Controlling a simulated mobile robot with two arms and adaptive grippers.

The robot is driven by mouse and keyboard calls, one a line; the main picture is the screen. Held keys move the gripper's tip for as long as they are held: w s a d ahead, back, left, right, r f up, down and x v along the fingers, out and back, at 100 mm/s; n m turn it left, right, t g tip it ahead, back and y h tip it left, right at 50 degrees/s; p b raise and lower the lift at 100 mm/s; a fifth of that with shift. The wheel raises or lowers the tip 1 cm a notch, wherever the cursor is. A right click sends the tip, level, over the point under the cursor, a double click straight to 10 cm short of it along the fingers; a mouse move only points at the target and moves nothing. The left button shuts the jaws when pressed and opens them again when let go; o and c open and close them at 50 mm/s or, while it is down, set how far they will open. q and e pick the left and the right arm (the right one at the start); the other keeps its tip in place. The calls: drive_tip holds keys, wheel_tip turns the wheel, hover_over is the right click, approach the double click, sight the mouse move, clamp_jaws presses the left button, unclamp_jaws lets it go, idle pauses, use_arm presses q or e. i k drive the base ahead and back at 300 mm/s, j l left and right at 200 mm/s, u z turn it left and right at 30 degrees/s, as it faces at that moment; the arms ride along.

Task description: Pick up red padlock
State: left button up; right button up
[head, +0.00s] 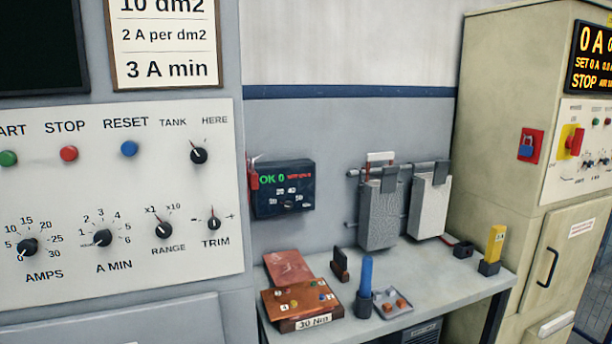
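A small red item (253,179), which looks like a padlock hanging by its shackle, is at the left edge of the dark display box (284,190) on the back wall. It is small, so its details are hard to make out. A blue padlock (526,151) sits on a red plate (537,140) on the side of the beige cabinet at the right. Neither of my grippers shows in the head view.
A grey bench (450,279) holds a brown box (300,300), a blue-handled tool (366,277), a small tray (403,306) and a yellow tool (496,243). Two grey bags (382,215) hang on the wall. A control panel (120,200) fills the left; a beige cabinet (490,130) stands right.

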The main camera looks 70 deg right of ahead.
sight(252, 175)
drive_tip(key=z, duration=2)
drive_tip(key=l+u, duration=0.15)
drive_tip(key=u, duration=0.4)
drive_tip(key=i+l+u, duration=0.1)
drive_tip(key=l+u, duration=0.35)
drive_tip(key=l, duration=0.65)
drive_tip(key=l+u, duration=0.45)
drive_tip(key=l, duration=0.65)
drive_tip(key=k, duration=0.05)
